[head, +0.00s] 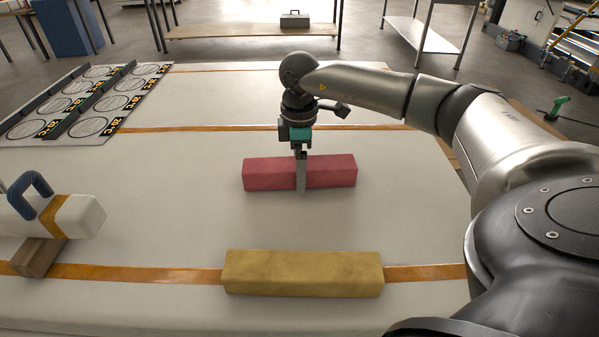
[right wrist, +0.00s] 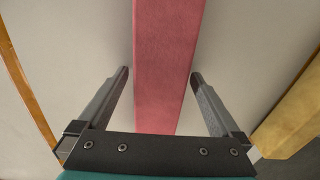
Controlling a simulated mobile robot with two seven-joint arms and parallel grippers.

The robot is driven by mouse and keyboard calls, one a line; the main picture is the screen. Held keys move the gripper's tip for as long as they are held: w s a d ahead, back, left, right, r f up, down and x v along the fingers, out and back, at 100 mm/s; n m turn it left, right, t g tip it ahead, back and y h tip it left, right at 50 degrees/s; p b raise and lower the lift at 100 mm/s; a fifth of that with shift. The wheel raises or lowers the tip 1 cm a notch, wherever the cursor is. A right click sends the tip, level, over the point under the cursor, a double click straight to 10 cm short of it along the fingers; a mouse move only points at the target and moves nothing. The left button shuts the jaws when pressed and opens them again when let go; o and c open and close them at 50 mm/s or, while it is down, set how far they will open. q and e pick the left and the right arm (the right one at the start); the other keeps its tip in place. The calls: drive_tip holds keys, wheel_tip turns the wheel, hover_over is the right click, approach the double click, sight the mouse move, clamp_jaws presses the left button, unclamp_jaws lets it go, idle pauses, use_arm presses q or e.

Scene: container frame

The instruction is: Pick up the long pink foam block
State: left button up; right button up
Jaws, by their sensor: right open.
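The long pink foam block (head: 331,172) lies flat on the pale table in the head view, left to right across the middle. My right gripper (head: 301,190) is over its middle, pointing down, with one finger in front of the block's near face. In the right wrist view the pink block (right wrist: 166,65) runs between the two open fingers of the right gripper (right wrist: 160,78), with a gap on each side. The far finger is hidden behind the block in the head view. My left gripper is not in view.
A yellow foam block (head: 303,273) lies nearer on the table; its edge shows in the right wrist view (right wrist: 292,115). A white object with a blue handle (head: 62,212) rests on a brown block at left. A panel with circles (head: 82,102) lies at far left.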

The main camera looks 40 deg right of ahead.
drive_tip(key=shift+c, duration=0.4)
drive_tip(key=c, duration=1.3)
drive_tip(key=shift+r, duration=0.2)
